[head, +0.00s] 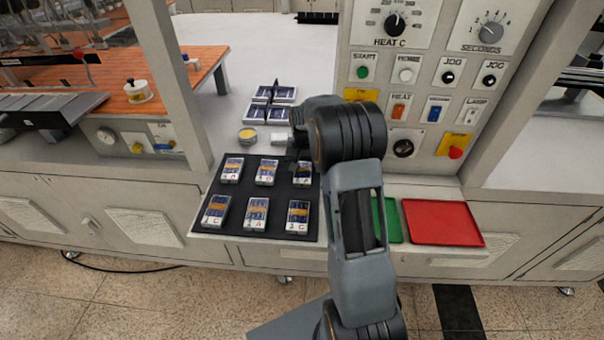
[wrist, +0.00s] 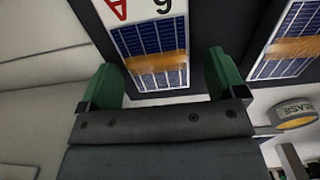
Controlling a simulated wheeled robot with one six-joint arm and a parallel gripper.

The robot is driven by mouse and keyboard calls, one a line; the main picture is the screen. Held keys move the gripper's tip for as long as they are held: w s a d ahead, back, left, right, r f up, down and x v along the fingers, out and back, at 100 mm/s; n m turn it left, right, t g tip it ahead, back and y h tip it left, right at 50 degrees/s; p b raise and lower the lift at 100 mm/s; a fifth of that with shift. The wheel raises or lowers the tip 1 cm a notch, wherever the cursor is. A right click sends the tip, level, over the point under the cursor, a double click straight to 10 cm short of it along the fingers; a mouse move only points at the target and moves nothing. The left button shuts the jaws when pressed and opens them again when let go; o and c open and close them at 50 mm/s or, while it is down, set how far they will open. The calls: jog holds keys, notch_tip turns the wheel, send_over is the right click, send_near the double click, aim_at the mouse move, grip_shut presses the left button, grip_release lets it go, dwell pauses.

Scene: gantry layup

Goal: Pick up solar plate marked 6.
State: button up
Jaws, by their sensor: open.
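The solar plate marked 6 (wrist: 152,52) has dark blue cells, an orange band and a white end with a black 6 and a red A, upside down in the wrist view. In the head view it is the back right plate (head: 302,171) on the black tray, partly hidden by my arm. My gripper (wrist: 165,78) is open, with one green finger on each side of the plate's far end in the picture. I cannot tell whether the fingers touch it or are down at its height. In the head view my gripper (head: 297,150) is at this plate's back end.
The black tray (head: 250,194) holds several similar plates; one neighbour (wrist: 288,45) lies close beside. A round grease tin (head: 247,135) and more plates (head: 266,112) stand behind. Green (head: 392,222) and red (head: 442,222) trays lie right. A control panel (head: 425,100) rises behind my arm.

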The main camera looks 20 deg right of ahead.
jog(key=c, duration=1.1)
jog(key=shift+r, duration=0.1)
jog(key=shift+c, duration=0.2)
